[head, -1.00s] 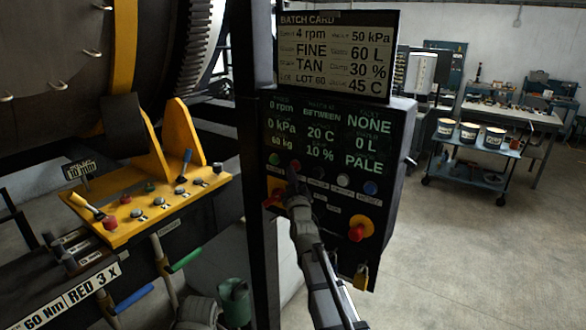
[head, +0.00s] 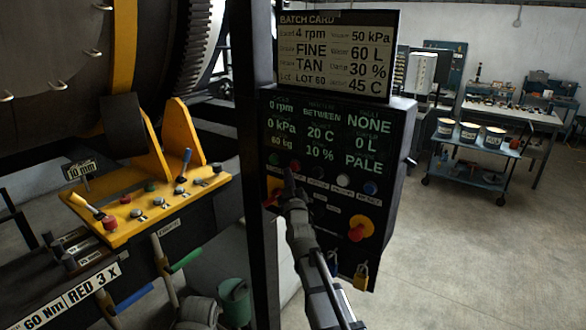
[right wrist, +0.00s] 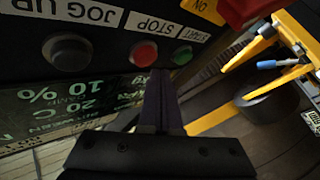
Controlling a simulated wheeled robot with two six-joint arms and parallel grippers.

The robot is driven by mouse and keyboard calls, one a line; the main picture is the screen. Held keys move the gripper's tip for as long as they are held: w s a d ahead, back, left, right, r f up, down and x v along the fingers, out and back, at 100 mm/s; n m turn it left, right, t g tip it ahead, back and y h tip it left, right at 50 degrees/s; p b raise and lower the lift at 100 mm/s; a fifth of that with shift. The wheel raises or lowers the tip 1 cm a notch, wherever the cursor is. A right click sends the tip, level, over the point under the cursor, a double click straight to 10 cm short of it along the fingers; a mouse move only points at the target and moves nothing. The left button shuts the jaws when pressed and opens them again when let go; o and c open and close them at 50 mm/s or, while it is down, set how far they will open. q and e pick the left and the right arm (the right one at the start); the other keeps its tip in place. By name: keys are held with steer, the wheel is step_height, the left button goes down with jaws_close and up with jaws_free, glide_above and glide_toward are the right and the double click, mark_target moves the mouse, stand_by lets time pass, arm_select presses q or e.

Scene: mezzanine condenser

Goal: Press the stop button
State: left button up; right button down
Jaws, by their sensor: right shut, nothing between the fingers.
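The red stop button (head: 294,165) is on the black control panel (head: 385,215), in the row below the green readouts. In the right wrist view, the stop button (right wrist: 145,53) sits under an upside-down STOP label, between the green start button (right wrist: 181,55) and the dark jog up button (right wrist: 68,52). My right gripper (head: 289,174) is shut and empty, pointing at the panel just below the stop button. In the right wrist view, its fingertips (right wrist: 157,74) appear close to the red button. I cannot tell whether they touch. My left gripper is not in view.
A red-and-yellow knob (head: 359,229) and a padlock (head: 361,277) are lower on the panel. A yellow console (head: 135,205) with levers and buttons stands left, beyond a black post (head: 260,130). A blue cart (head: 470,160) with tins stands right, with open floor before it.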

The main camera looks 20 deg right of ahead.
steer(key=shift+s+a, duration=0.8)
steer(key=shift+a, duration=0.2)
steer(key=shift+s+a, duration=0.75)
steer(key=shift+a, duration=0.25)
steer(key=s+a+f+n+g+y+b, duration=0.1)
steer(key=s+a+f+g+y+b, duration=0.25)
steer(key=a+f, duration=0.6)
steer(key=s+a+f+n+g+y, duration=0.1)
steer(key=s+a+f+g+y, duration=0.35)
steer(key=f, duration=0.75)
steer(key=s+f+g+h+b, duration=0.1)
steer(key=s+f+g, duration=0.3)
steer(key=s, duration=0.4)
steer(key=s+a+f+m+g+h+b, duration=0.1)
steer(key=s+f+g+h, duration=0.2)
steer(key=s, duration=0.6)
steer(key=s+f+m+g+h+b, duration=0.1)
steer(key=s+f+g+h, duration=0.1)
steer(key=s+f+g, duration=0.4)
steer(key=s+f, duration=0.1)
steer(key=s, duration=0.2)
steer(key=shift+a+g+b, duration=0.3)
steer(key=shift+a+b, duration=0.05)
steer(key=shift+s, duration=0.1)
